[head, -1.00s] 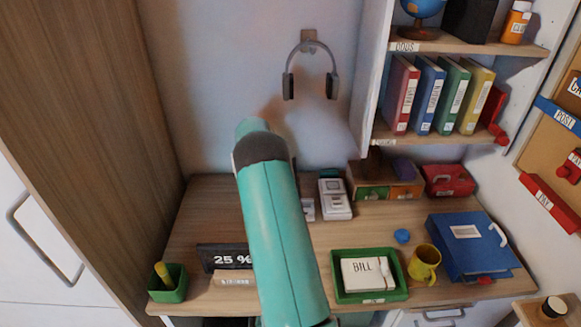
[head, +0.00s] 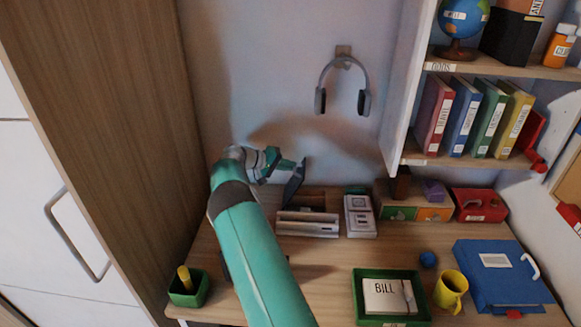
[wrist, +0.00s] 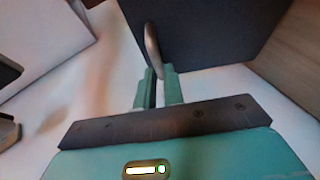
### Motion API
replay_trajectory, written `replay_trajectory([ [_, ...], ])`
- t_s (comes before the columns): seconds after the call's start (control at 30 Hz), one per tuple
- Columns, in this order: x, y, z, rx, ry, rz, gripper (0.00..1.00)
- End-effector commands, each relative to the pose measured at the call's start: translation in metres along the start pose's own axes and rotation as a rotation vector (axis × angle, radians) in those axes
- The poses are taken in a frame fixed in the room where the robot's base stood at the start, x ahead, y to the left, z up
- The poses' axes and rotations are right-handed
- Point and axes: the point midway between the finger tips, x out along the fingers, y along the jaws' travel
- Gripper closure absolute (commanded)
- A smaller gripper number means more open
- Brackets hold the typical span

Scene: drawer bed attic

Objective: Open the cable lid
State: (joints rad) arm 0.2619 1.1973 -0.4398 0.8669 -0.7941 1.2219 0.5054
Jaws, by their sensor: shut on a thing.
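The cable lid (head: 292,187) is a dark panel standing steeply tilted at the back of the desk, left of center in the head view. In the wrist view the dark panel (wrist: 205,35) fills the top, with a curved grey handle (wrist: 152,45) on its face. My gripper (wrist: 157,77) is shut on the lower end of this handle. In the head view my gripper (head: 288,166) is at the lid's upper part. A dark opening (head: 306,201) shows in the desk, behind a pale grey box front (head: 307,226). My arm hides the desk further left.
A white device (head: 360,216) stands just right of the opening. A green tray (head: 391,318) with a bill, a yellow mug (head: 450,290) and a blue binder (head: 500,275) are at the right. A green pot (head: 189,290) is front left. Headphones (head: 342,84) hang on the wall above.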

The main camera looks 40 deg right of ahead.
Motion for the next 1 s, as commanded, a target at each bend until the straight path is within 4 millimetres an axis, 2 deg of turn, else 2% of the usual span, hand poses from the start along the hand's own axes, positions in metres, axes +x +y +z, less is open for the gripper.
replay_trajectory([
  [0.3,0.0,0.0,0.001,-0.001,-0.003,0.001,1.0],
  [0.33,0.0,0.0,0.001,-0.001,-0.003,0.001,0.86],
  [0.43,0.0,0.0,0.001,-0.001,-0.002,0.001,0.68],
  [0.77,-0.003,0.0,0.0,-0.001,0.0,0.0,0.68],
  [0.87,-0.012,-0.001,0.0,-0.001,0.001,0.0,0.68],
  [1.0,-0.037,0.0,-0.001,-0.001,0.003,-0.001,0.68],
])
